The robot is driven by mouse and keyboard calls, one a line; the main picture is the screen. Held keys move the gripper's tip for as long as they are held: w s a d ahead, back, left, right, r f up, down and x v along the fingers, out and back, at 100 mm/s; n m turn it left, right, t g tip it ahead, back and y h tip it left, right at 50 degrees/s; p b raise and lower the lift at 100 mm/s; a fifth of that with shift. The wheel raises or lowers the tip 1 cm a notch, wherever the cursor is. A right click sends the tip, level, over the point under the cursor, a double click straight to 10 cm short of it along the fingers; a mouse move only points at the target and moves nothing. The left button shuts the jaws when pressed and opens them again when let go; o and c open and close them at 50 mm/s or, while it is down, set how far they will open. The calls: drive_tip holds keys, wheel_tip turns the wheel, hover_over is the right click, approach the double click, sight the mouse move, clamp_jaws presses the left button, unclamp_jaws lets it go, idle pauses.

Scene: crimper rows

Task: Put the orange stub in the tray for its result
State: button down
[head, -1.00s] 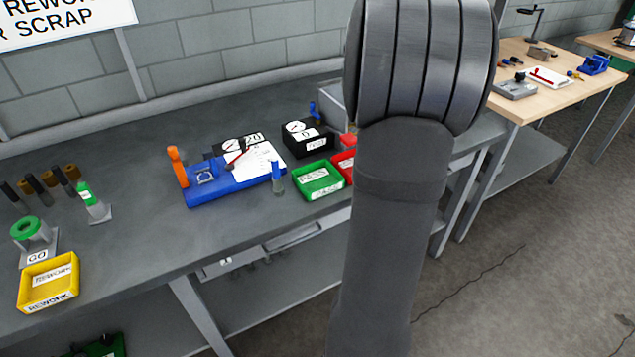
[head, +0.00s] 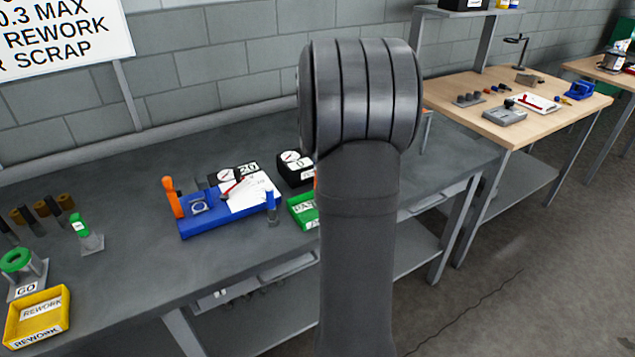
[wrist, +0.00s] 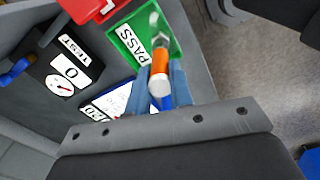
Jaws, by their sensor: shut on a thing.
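In the wrist view, my gripper (wrist: 161,76) is shut on the orange stub (wrist: 160,63), an orange body with a bare metal end pointing up the picture. The stub shows over the green tray (wrist: 122,58) labelled PASS; its height above the tray is unclear. In the head view, my arm hides the gripper and stub, and the green tray (head: 298,209) is partly covered. A red tray (wrist: 85,8) lies beside the green one in the wrist view. The yellow tray labelled REWORK (head: 38,335) stands at the front left of the grey bench.
A blue fixture (head: 225,216) with an orange upright and paper stands left of the green tray. A green GO gauge (head: 17,262) and several dark stubs (head: 42,209) are at left.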

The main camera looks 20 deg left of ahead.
drive_tip(key=shift+a+f, duration=0.25)
drive_tip(key=shift+f, duration=2.05)
drive_tip(key=c, duration=1.3)
unclamp_jaws()
wheel_tip(320, 180, up, 12)
drive_tip(key=shift+r, duration=0.15)
